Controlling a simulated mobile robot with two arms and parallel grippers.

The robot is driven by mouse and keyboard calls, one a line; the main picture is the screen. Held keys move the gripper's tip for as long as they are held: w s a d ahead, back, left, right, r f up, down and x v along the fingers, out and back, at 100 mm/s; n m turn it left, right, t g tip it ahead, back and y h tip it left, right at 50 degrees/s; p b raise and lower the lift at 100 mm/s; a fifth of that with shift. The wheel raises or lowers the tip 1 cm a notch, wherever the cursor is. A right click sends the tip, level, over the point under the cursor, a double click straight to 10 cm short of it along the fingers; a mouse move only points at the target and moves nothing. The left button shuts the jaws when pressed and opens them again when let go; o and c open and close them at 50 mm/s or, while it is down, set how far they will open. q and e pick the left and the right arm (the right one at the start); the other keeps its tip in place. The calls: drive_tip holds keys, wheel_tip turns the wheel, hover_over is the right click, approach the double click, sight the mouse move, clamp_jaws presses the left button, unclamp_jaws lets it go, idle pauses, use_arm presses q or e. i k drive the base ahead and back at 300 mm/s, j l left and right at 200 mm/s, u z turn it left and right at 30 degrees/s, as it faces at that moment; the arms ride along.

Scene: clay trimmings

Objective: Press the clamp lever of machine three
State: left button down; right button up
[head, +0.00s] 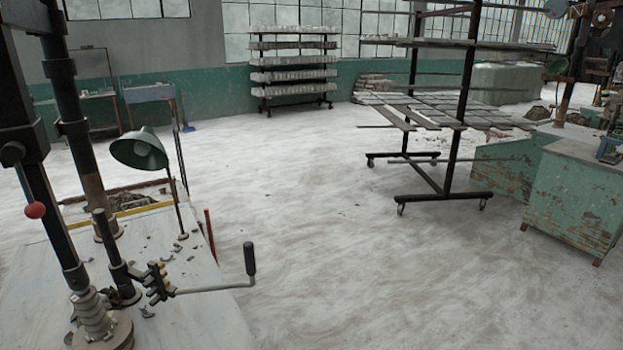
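A machine stands at the left on a pale bench (200,315) scattered with clay scraps. It has dark upright columns (72,115). A lever with a red ball knob (35,210) sticks out at the far left. A crank-like lever (215,290) with a black upright handle (249,258) reaches right from a black and yellow toothed part (157,282). I see no number on the machine, so I cannot tell whether it is machine three or which lever is the clamp lever. Neither of my grippers is in view.
A green lamp (138,150) leans over the bench. A wheeled rack (455,170) with boards stands right of centre, beside a worn green cabinet (577,205). A shelf rack (292,72) stands at the back wall. The dusty floor (330,240) between is clear.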

sight(13, 153)
drive_tip(key=u, duration=1.45)
